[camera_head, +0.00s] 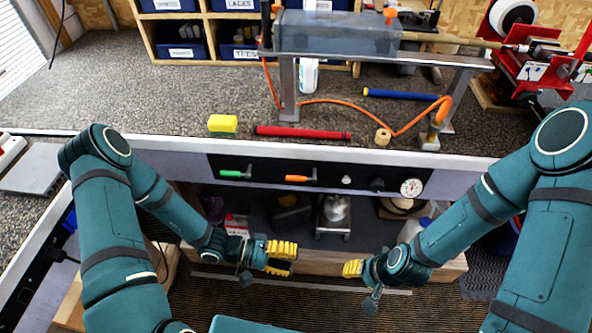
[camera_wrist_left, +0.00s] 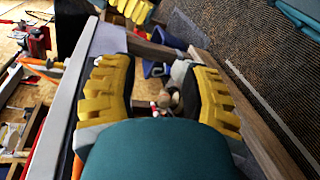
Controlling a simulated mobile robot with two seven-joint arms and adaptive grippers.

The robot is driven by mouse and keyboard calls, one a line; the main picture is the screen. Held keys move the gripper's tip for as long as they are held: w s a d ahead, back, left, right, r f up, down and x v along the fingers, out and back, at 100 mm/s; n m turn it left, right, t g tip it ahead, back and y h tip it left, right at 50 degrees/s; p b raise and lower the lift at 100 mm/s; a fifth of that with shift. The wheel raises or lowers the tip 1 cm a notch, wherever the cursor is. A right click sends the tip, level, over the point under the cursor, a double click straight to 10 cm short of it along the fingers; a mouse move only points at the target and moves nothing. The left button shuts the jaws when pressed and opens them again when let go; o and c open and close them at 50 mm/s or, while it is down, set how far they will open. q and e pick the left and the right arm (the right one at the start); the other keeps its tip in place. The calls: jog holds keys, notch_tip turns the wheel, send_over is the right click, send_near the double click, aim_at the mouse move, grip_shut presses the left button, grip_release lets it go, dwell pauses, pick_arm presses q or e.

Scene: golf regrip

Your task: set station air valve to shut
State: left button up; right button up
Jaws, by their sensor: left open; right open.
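The panel (camera_head: 330,172) on the bench front carries a green lever handle (camera_head: 235,173) and an orange lever handle (camera_head: 300,178). Both handles lie roughly level, pointing left. I cannot read a label that tells which one is the station air valve. My left gripper (camera_head: 282,258), with yellow fingers, is open and empty below the panel, apart from both handles. Its fingers also frame the left wrist view (camera_wrist_left: 160,97). My right gripper (camera_head: 353,268) is open to the right of it, also below the panel and touching nothing.
The panel also has a small knob (camera_head: 377,184) and a round gauge (camera_head: 411,187). A red grip (camera_head: 302,132), yellow sponge (camera_head: 222,124) and tape roll (camera_head: 382,137) lie on the bench above. An orange hose (camera_head: 350,103) runs behind them. A shelf with objects sits under the bench.

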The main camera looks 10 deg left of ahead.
pick_arm(q)
jog(key=w+a+r+n+t+p, duration=0.1)
jog(key=w+a+r+n+t, duration=0.1)
jog(key=w+a+r+t, duration=0.4)
jog(key=n+t+y+p, duration=0.1)
jog(key=n+t+y, duration=0.15)
jog(key=t, duration=0.55)
send_near(296, 178)
jog(key=x, duration=1)
jog(key=shift+w+f, duration=0.25)
jog(key=shift+f, duration=0.1)
pick_arm(e)
notch_tip(296, 178, up, 2)
jog(key=shift+s+r, duration=0.1)
jog(key=shift+r, duration=0.1)
pick_arm(q)
jog(key=shift+c, duration=0.4)
jog(key=shift+a, duration=0.1)
grip_shut()
